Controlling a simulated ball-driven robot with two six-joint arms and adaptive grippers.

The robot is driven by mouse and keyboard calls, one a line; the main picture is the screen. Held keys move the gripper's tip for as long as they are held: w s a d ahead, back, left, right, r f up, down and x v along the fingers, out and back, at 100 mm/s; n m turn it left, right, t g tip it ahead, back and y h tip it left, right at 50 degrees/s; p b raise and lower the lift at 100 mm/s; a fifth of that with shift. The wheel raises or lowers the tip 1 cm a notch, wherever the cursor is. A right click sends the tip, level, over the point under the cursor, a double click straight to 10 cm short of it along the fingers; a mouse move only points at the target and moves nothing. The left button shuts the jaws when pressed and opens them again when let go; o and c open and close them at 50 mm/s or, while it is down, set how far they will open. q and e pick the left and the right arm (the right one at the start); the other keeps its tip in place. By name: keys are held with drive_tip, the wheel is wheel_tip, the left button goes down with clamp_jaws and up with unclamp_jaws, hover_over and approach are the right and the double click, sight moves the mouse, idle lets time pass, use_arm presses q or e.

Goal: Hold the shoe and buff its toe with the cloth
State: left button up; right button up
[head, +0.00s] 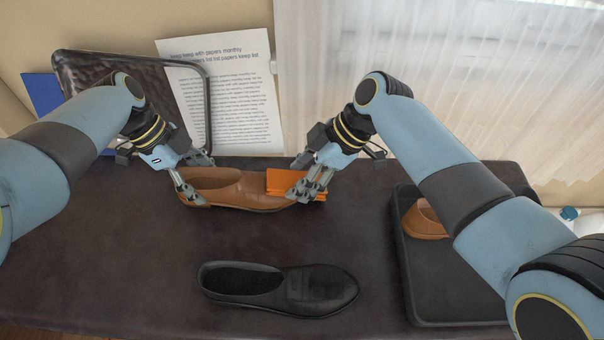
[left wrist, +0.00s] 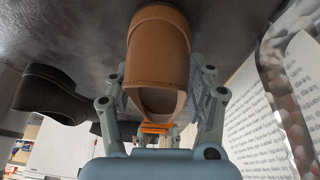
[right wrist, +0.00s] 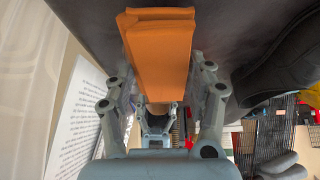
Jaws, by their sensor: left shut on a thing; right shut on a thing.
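A brown shoe (head: 235,188) lies on the dark table with its heel to the left and its toe to the right. My left gripper (head: 194,188) is shut on the heel end of the shoe, which also fills the middle of the left wrist view (left wrist: 158,52). An orange folded cloth (head: 282,181) is at the shoe's toe. My right gripper (head: 308,188) is shut on the cloth, which hangs between the fingers in the right wrist view (right wrist: 160,50). The cloth hides most of the toe; I cannot tell how firmly they touch.
A black shoe (head: 285,287) lies nearer the front on the table (head: 120,260). A black tray (head: 412,285) at the right holds another brown shoe (head: 424,222), partly behind my right arm. A printed sheet (head: 225,100) and a dark framed panel (head: 195,70) stand behind.

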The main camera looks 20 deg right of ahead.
drive_tip(key=shift+w+d, duration=0.15)
drive_tip(key=shift+w, duration=0.4)
drive_tip(key=shift+s+d+r, duration=0.1)
drive_tip(key=shift+d+r, duration=0.1)
drive_tip(key=shift+r, duration=0.95)
drive_tip(key=shift+s+d+r, duration=0.1)
drive_tip(key=shift+d+r, duration=0.15)
drive_tip(key=shift+r, duration=0.95)
drive_tip(key=shift+d+r, duration=0.2)
drive_tip(key=shift+r, duration=0.95)
drive_tip(key=shift+s+a+f, duration=0.1)
drive_tip(key=shift+a+f, duration=0.1)
drive_tip(key=shift+f, duration=0.7)
drive_tip(key=shift+a+f, duration=0.2)
drive_tip(key=shift+f, duration=0.7)
drive_tip(key=shift+s+a+f, duration=0.1)
drive_tip(key=shift+a+f, duration=0.1)
drive_tip(key=shift+f, duration=0.7)
drive_tip(key=shift+w+a+f, duration=0.1)
drive_tip(key=shift+f, duration=0.55)
drive_tip(key=shift+w, duration=0.15)
drive_tip(key=shift+w+d+r, duration=0.1)
drive_tip(key=shift+w+d, duration=0.1)
drive_tip(key=shift+w, duration=0.3)
